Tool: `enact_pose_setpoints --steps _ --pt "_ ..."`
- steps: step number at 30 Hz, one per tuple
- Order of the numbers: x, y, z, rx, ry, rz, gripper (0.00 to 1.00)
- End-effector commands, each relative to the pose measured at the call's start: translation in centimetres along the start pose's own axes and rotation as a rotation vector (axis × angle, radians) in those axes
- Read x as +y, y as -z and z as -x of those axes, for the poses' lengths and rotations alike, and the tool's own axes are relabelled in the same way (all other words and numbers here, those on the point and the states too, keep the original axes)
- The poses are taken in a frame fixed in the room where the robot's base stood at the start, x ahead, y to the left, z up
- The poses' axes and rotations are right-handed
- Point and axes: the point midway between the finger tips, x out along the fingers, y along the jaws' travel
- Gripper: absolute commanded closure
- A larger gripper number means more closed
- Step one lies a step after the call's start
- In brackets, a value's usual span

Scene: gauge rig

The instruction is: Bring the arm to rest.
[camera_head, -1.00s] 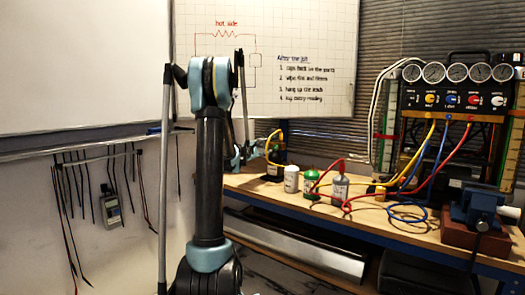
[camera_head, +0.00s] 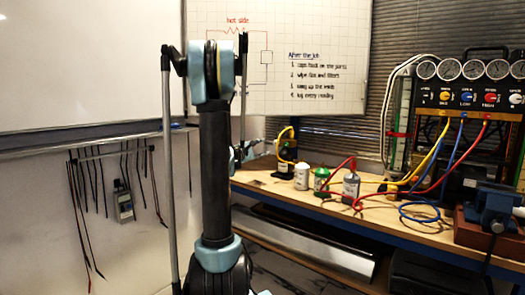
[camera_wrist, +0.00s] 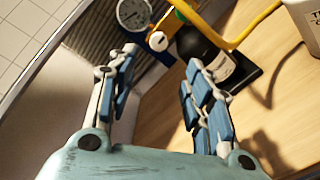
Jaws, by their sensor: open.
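My gripper (camera_wrist: 148,70) is open in the wrist view, with its two blue-padded fingers spread and nothing between them. Beyond the fingertips a dark cylinder with a white label (camera_wrist: 208,62) stands on the bench, with yellow fittings and a small round gauge (camera_wrist: 133,12) near it. My gripper is apart from the bench as far as I can tell. In the head view my gripper (camera_head: 243,152) is mostly hidden behind my raised arm, near the bench's left end. The dark cylinder (camera_head: 286,158) shows there just to its right.
The wooden bench (camera_head: 268,188) holds a white canister (camera_head: 301,177), a green one (camera_head: 321,182), a grey one (camera_head: 351,188), and a blue vise (camera_head: 492,205). Hoses run to the gauge panel (camera_head: 470,98). A whiteboard (camera_head: 90,65) and hanging leads with a meter (camera_head: 124,205) are left.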

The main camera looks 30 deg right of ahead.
Motion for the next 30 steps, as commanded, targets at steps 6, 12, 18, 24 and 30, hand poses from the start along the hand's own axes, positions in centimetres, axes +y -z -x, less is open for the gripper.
enact_pose_setpoints --steps 6,12,18,24,30 --pt "0.0 0.0 0.2 0.0 0.0 0.0 0.54" --pt "0.0 0.0 0.2 0.0 0.0 0.0 0.54" --pt "-0.1 -0.1 0.4 0.002 0.006 -0.009 0.54" --pt "-0.9 -1.1 3.5 0.025 0.084 -0.116 0.54" --pt "-3.1 -2.3 8.7 0.061 0.233 -0.287 0.54"
